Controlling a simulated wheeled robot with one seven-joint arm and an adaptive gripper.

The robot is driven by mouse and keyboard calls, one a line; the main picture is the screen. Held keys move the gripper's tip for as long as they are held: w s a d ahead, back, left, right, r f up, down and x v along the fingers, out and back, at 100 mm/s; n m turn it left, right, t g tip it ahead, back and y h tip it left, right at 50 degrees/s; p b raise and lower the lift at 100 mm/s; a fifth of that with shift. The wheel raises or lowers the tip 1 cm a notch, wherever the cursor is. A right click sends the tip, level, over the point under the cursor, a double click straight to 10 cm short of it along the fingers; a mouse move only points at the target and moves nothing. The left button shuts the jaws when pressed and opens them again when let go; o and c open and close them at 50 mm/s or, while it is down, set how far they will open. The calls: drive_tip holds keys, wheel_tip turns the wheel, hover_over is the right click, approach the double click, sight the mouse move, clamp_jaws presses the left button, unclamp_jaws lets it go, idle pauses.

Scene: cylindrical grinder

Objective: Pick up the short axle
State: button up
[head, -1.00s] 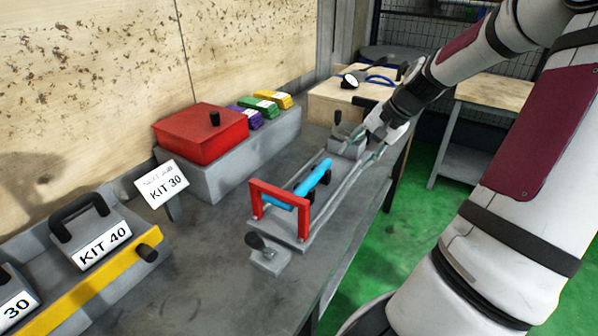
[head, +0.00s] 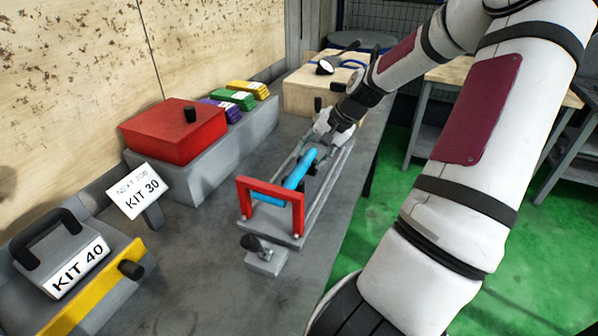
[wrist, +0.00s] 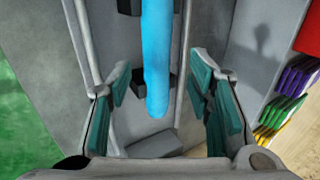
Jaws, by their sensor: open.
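The short axle is the blue cylinder (head: 300,170), lying lengthwise in the grey fixture (head: 283,232) behind a red frame (head: 270,190). The wrist view shows the axle (wrist: 157,60) running down from the top edge, its rounded near end between my fingers. My gripper (wrist: 163,88) is open, with one teal-padded finger on each side of the axle's line and a gap to both. In the head view my gripper (head: 318,145) is at the axle's far end. Whether the fingertips are level with the axle is hard to tell.
Two grey rails run along both sides of the axle. A red box (head: 172,132) and coloured blocks (head: 232,98) stand on a grey ledge to the left. A wooden box (head: 305,92) stands behind.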

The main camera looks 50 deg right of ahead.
sight(303, 167)
drive_tip(key=x, duration=0.3)
drive_tip(key=b+x, duration=0.1)
drive_tip(key=x, duration=0.1)
drive_tip(key=shift+s+a+f, duration=0.15)
drive_tip(key=shift+s+f, duration=0.05)
clamp_jaws()
